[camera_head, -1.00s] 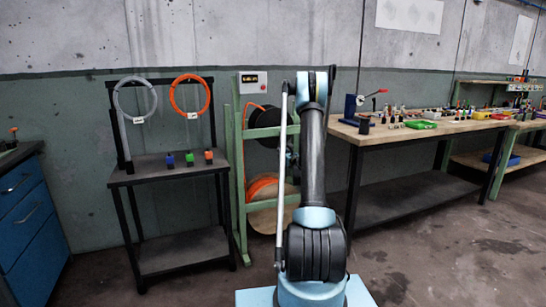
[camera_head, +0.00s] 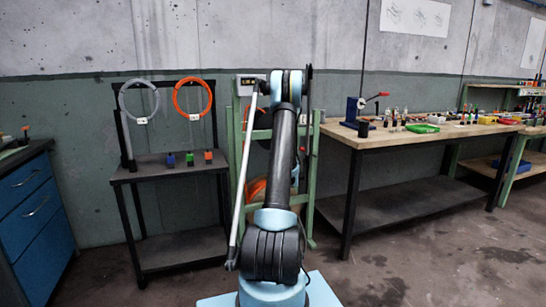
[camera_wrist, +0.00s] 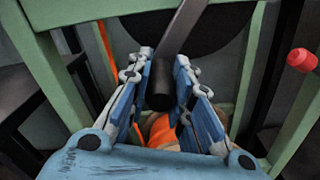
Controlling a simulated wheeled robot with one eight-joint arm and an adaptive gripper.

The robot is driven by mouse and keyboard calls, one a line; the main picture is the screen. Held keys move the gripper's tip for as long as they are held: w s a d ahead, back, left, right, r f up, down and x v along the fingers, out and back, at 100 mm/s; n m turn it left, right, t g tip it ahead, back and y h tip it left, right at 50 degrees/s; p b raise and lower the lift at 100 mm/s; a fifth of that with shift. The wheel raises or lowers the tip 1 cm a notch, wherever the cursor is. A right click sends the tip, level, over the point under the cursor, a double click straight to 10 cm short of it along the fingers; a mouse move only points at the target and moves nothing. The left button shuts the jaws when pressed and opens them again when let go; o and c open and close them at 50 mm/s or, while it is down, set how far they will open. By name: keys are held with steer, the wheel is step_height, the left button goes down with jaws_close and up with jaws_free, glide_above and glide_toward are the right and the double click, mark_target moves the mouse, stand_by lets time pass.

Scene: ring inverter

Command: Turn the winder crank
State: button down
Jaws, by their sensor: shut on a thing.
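The winder is a green-framed rack (camera_head: 313,170) with a dark reel above and an orange-wound spool (camera_head: 255,188) below, partly hidden by my arm in the head view. In the wrist view, the crank's dark cylindrical handle (camera_wrist: 160,90) lies between my fingers, and a grey crank bar (camera_wrist: 183,30) runs up and right from it across the dark reel (camera_wrist: 132,30). My gripper (camera_wrist: 163,70) is shut on the handle. In the head view my gripper is hidden behind my arm.
A display box (camera_head: 246,85) sits atop the rack. To the left, a dark stand (camera_head: 150,176) carries grey (camera_head: 122,100) and orange (camera_head: 176,100) rings and several coloured blocks. To the right is a wooden bench (camera_head: 350,137) with tools. A red knob (camera_wrist: 302,60) shows at the wrist view's right edge.

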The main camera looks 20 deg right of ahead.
steer(key=shift+a, duration=0.3)
steer(key=c, duration=1.4)
jaws_free()
steer(key=shift+d, duration=0.1)
steer(key=shift+s, duration=0.2)
steer(key=s, duration=1.1)
steer(key=shift+s, duration=0.3)
